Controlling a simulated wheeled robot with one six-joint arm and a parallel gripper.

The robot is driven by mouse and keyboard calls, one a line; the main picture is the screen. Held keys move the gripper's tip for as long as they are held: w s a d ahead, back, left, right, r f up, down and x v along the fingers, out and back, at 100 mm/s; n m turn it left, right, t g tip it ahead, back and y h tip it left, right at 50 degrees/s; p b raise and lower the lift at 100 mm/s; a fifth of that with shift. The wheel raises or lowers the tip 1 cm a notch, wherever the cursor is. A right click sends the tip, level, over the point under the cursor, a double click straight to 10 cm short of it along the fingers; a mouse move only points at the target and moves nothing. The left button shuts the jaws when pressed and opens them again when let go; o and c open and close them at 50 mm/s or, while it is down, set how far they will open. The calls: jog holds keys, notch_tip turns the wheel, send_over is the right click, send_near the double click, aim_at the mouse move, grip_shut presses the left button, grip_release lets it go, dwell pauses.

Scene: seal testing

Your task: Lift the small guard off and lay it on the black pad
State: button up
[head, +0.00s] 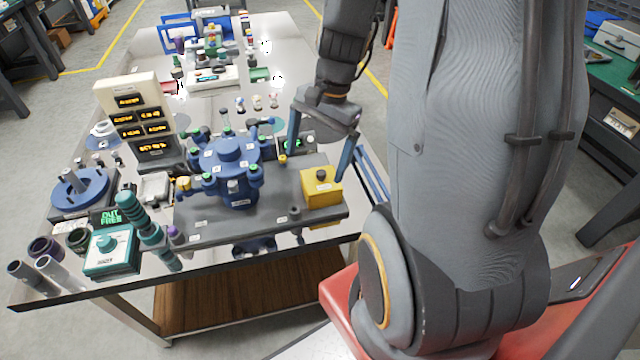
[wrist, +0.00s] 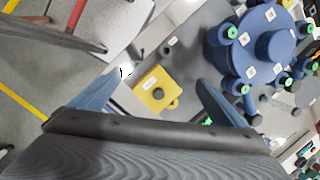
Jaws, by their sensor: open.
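The small guard seems to be the yellow box (head: 322,194) with a dark knob on top, standing at the right end of a grey base plate. It also shows in the wrist view (wrist: 150,92). My gripper (head: 317,166) is open and empty above the box. In the wrist view my gripper's blue fingers (wrist: 158,85) point toward it, one on each side, and the box shows in the gap. I cannot tell the exact height between fingertips and box. I cannot pick out the black pad with certainty in either view.
A blue valve body (head: 232,170) with several capped ports stands left of the box on the grey base plate (head: 262,213). A display tower (head: 132,118), a teal box (head: 110,250) and a blue round fixture (head: 80,192) crowd the table's left side. The table's front edge is close.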

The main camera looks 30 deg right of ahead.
aim_at(321, 172)
jog(key=d+f+m, duration=0.1)
jog(key=d+m, duration=0.1)
jog(key=w+d+f+m+y, duration=0.1)
jog(key=d+m, duration=0.1)
jog(key=m, duration=0.1)
jog(key=w+d+f+m+t, duration=0.1)
jog(key=d+m, duration=0.1)
jog(key=shift+d+f+m+y+b, duration=0.1)
jog(key=shift+d+m+y+b, duration=0.2)
jog(key=shift+d+y, duration=0.1)
jog(key=shift+f, duration=0.25)
jog(key=shift+w+a+p+x, duration=0.1)
jog(key=shift+p+x, duration=0.15)
jog(key=shift+x, duration=0.95)
jog(key=shift+w+a+p+x, duration=0.1)
jog(key=shift+p+x, duration=0.1)
jog(key=shift+x, duration=1.05)
jog(key=shift+w+a+p+x, duration=0.15)
jog(key=shift+p+x, duration=0.1)
jog(key=shift+x, duration=0.95)
jog(key=shift+r, duration=0.15)
jog(key=c, duration=1.3)
jog(key=shift+r, duration=0.15)
